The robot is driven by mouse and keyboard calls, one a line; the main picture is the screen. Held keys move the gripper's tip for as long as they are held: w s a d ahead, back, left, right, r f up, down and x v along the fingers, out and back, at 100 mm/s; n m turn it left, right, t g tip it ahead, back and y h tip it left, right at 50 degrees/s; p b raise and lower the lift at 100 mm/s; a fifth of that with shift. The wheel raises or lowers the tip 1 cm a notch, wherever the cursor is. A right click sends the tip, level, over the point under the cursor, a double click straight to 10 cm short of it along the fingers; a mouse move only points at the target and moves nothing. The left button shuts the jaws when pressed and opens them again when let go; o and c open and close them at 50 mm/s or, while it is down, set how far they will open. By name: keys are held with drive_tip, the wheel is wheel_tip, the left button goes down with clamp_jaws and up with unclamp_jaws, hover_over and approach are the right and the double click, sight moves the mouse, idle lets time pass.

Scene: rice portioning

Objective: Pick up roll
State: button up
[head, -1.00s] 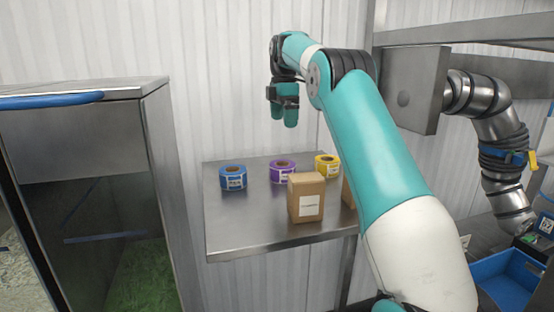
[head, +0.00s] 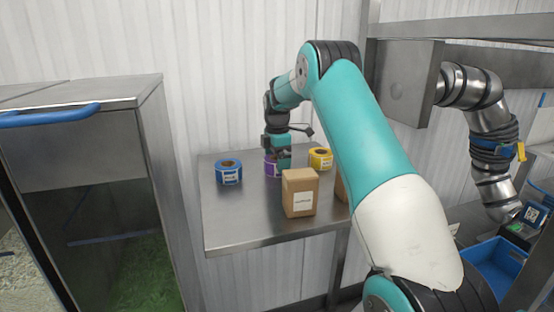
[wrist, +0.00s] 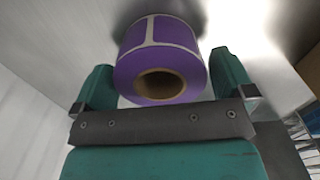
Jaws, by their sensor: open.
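Three label rolls stand on a steel table: a blue roll (head: 228,173), a purple roll (head: 271,168) and a yellow roll (head: 320,158). My gripper (head: 281,165) is down at the purple roll and partly hides it in the head view. In the wrist view the purple roll (wrist: 165,62) lies ahead of and between the two teal fingers of my open gripper (wrist: 162,80), with gaps on both sides. Its round core hole faces the camera. I cannot tell how far the fingertips reach past it.
A cardboard box (head: 300,193) stands on the steel table (head: 235,225) in front of the purple roll, and a second box (head: 341,188) is partly behind my arm. The front left of the table is clear. A steel cabinet (head: 75,150) stands left; a blue bin (head: 497,268) is at lower right.

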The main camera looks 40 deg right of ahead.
drive_tip(key=shift+f, duration=0.95)
drive_tip(key=shift+c, duration=0.5)
drive_tip(key=c, duration=0.7)
drive_tip(key=shift+r, duration=0.15)
